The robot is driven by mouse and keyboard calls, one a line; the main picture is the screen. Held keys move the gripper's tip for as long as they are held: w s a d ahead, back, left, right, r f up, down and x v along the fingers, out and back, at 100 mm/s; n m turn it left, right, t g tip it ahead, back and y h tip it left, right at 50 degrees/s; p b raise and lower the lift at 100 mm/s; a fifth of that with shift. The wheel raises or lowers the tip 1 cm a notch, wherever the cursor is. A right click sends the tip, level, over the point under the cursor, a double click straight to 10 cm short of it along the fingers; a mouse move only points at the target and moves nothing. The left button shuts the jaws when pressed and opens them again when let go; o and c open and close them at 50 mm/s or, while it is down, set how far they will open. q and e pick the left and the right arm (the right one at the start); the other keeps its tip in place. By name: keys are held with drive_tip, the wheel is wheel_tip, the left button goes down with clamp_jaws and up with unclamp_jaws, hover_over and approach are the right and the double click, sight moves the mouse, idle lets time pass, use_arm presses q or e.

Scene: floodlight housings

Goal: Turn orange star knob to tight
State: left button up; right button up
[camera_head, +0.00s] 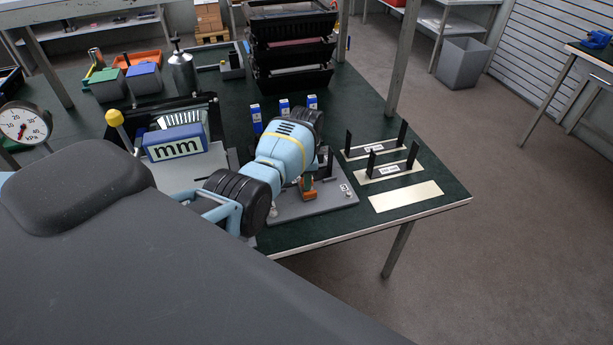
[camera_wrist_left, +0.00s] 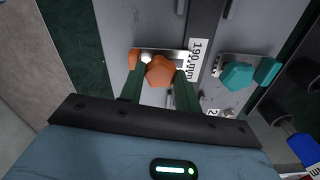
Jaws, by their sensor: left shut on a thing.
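In the left wrist view the orange star knob (camera_wrist_left: 160,71) sits between the two dark green fingers of my left gripper (camera_wrist_left: 158,77), which is shut on it. Behind the knob is a pale metal plate with a "190 mm" label. A teal knob (camera_wrist_left: 237,75) is to its right, apart from the fingers. In the head view my blue left arm reaches over a grey fixture plate (camera_head: 335,199) near the table's front edge. An orange part shows beside the arm there; the fingers are mostly hidden. My right gripper is not in view.
Flat labelled plates with black uprights (camera_head: 388,172) and a bare pale plate (camera_head: 405,196) lie right of the fixture. Several small blue boxes (camera_head: 284,107) stand behind my arm. A blue "mm" display (camera_head: 175,142), a dial gauge (camera_head: 25,124) and stacked black trays (camera_head: 290,50) are also around.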

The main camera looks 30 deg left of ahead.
use_arm(q)
drive_tip(key=shift+r+m, duration=0.1)
drive_tip(key=shift+m, duration=0.5)
drive_tip(key=o, duration=1)
drive_tip(key=shift+r, duration=3.9)
drive_tip(key=shift+f, duration=0.1)
